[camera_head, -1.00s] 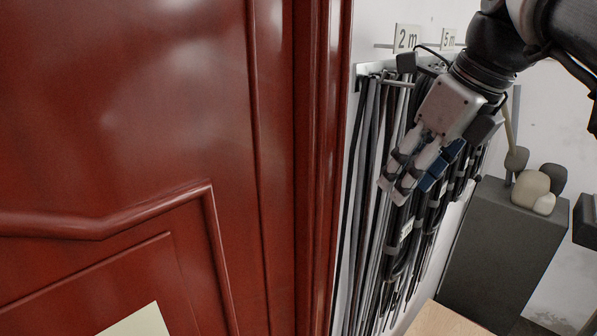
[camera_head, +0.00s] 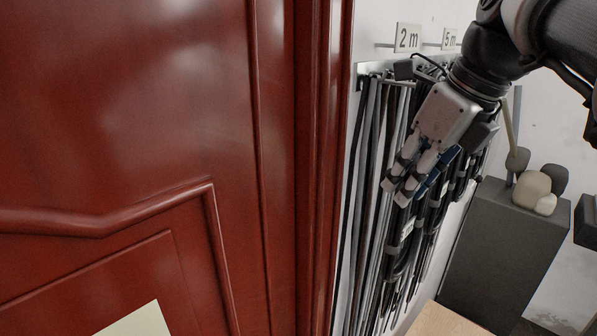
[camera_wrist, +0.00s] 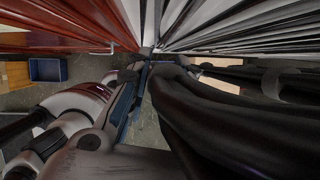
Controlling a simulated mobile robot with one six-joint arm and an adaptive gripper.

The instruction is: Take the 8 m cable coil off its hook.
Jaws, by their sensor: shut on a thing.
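My gripper (camera_head: 408,188) is at the wall rack, pointing down among the hanging black cables. Its fingers are close together and shut on part of a black cable coil; the gripped part is mostly hidden by the fingers. In the wrist view, thick black cable loops (camera_wrist: 205,115) fill the right side, close beside the fingers (camera_wrist: 132,85). A light label band (camera_head: 407,228) shows on a coil just below the fingertips. No 8 m sign is readable, and the hook behind my arm is hidden, so I cannot tell the coil's length.
Signs for 2 m (camera_head: 408,38) and 5 m (camera_head: 449,39) are above the rack. More cables (camera_head: 366,180) hang close on the left, near a red door frame (camera_head: 322,170). A grey pedestal (camera_head: 505,235) with rounded stones stands at right. A blue bin (camera_wrist: 48,69) is on the floor.

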